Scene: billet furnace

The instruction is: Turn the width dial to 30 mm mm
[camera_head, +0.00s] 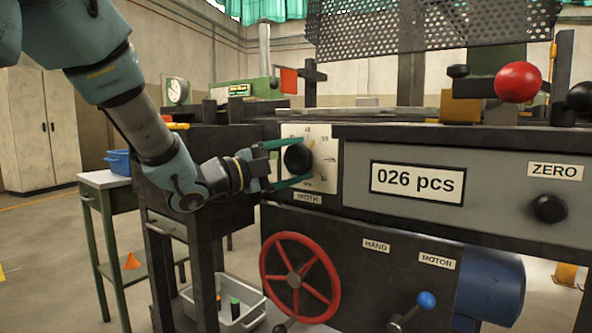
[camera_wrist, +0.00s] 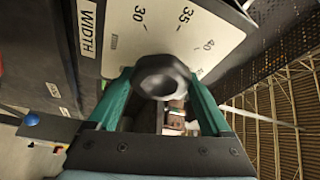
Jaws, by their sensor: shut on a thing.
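The width dial's black knob (camera_head: 298,158) sits on a white scale plate (camera_head: 325,160) at the left end of the machine front, above the WIDTH label (camera_head: 308,198). My gripper (camera_head: 290,165) reaches in from the left with its green fingers on either side of the knob. In the wrist view my gripper (camera_wrist: 160,92) is shut on the black knob (camera_wrist: 161,76). The scale plate (camera_wrist: 165,30) shows 30, 35 and 40 there. The knob's pointer cannot be made out, so its setting is unclear.
A red handwheel (camera_head: 300,278) is below the dial. A counter display (camera_head: 417,183) reads 026 pcs, with a ZERO knob (camera_head: 549,208) to its right. A blue-tipped lever (camera_head: 426,300) and a red ball handle (camera_head: 518,82) stick out at the right.

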